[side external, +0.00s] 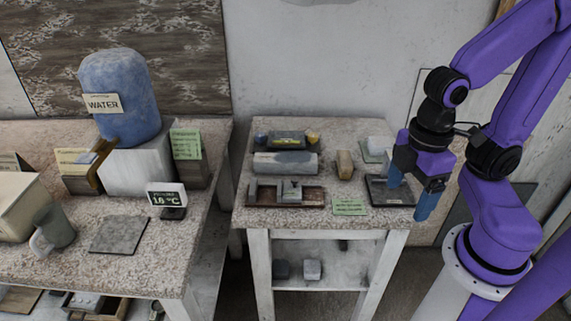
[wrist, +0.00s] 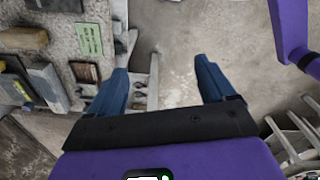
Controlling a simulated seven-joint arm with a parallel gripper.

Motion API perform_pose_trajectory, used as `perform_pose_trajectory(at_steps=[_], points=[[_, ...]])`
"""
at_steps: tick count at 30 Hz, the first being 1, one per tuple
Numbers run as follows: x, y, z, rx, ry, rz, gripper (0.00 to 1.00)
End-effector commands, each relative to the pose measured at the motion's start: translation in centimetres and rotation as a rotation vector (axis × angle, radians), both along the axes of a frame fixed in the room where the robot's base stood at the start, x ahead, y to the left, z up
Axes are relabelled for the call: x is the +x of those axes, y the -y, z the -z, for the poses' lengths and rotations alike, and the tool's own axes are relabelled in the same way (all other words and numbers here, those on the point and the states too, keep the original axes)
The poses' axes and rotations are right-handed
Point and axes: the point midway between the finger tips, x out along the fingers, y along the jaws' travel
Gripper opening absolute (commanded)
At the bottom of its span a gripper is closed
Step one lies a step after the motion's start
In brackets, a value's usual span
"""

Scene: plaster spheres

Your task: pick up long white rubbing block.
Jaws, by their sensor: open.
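A long pale grey-white block (side external: 285,163), the likeliest match for the long white rubbing block, lies flat on the small speckled table. It also shows in the wrist view (wrist: 48,86) at the left. My gripper (side external: 410,192) is at the table's right edge, well to the right of the block. Its blue fingers are apart with nothing between them.
A wooden tray (side external: 258,204) with small blocks is in front. A larger table stands left.

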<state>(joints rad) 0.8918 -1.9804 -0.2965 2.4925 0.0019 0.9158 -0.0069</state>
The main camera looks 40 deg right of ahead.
Motion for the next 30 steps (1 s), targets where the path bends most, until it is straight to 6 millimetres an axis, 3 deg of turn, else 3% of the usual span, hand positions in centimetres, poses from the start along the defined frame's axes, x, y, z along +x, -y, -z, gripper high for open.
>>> perform_pose_trajectory(at_steps=[5, 12, 17, 23, 30], points=[[3.3, -1.6, -0.7, -0.004, 0.0, 0.033, 0.83], [11.1, -3.8, -1.6, -0.011, -0.001, 0.091, 0.83], [16.6, -4.1, -1.8, -0.015, -0.003, 0.131, 0.83], [23.6, -3.1, -1.6, -0.02, -0.006, 0.181, 0.83], [31.3, 0.2, -0.7, -0.023, -0.011, 0.241, 0.83]])
